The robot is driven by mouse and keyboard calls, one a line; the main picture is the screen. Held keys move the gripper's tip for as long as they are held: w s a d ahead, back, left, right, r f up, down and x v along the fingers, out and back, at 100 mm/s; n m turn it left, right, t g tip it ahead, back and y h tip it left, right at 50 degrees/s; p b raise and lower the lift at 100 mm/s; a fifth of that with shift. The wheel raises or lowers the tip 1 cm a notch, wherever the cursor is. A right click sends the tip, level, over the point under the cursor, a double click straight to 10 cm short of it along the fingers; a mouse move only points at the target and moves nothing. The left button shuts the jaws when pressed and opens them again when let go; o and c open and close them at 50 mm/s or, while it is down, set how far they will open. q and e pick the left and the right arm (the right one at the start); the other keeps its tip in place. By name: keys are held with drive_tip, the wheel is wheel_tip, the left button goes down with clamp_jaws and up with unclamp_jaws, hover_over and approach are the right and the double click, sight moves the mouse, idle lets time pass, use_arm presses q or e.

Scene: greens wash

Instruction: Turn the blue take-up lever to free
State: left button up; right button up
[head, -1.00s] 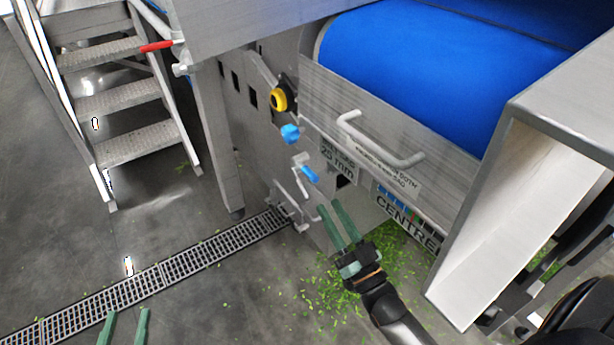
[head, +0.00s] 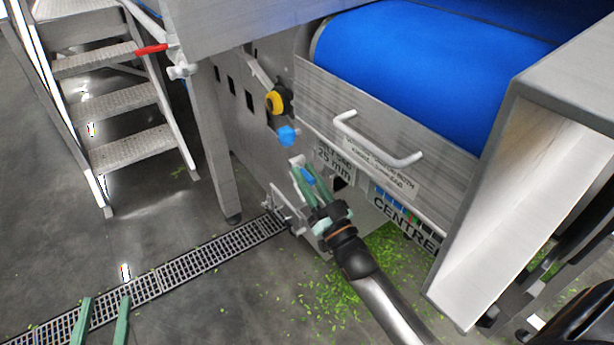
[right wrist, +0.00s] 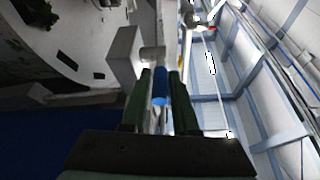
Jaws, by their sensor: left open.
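The blue take-up lever (head: 309,177) is a small blue handle low on the machine's side panel, below and left of the "25 mm" label. My right gripper (head: 307,172) reaches up to it with its green fingers on either side. In the right wrist view the lever's blue grip (right wrist: 160,85) lies between the two fingers (right wrist: 160,74), with little gap at the tips; firm contact cannot be made out. The fingers partly hide the lever in the head view. My left gripper (head: 105,299) is open and empty over the floor at bottom left.
A bar handle (head: 375,143) is at the right, under the blue belt (head: 430,65). A floor drain (head: 190,272), steps (head: 130,150) and scattered greens (head: 335,295) lie around.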

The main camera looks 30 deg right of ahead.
clamp_jaws()
idle(1.2)
